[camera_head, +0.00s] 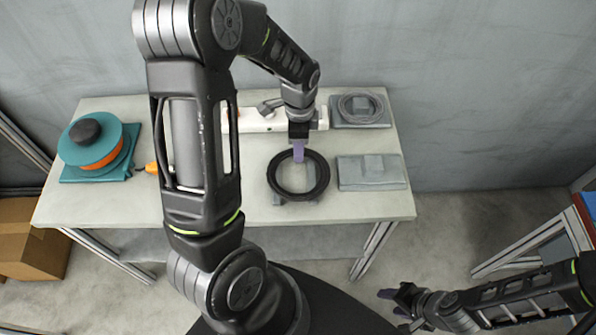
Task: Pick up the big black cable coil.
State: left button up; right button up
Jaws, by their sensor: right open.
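The big black cable coil (319,188) lies around a grey block on a grey base (277,199) at the front middle of the table. My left gripper (298,152) points down at the coil's back rim, its purple fingers overlapping the rim in the picture. I cannot tell whether they touch it or how far apart they are. My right gripper (390,296) is open and empty, low at the lower right, away from the table.
The pale table (365,207) also bears a teal and orange reel (90,150) at left, a thin grey coil (361,107) on a holder at back right, and an empty grey holder (370,173) at right. A white bar (255,121) lies behind the black coil. Cardboard boxes (35,240) stand at floor left.

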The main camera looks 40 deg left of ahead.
pick_arm(q)
grip_shut()
dwell(0.6)
notch_tip(320, 180, up, 10)
jog(key=shift+b, duration=0.3)
dwell(0.7)
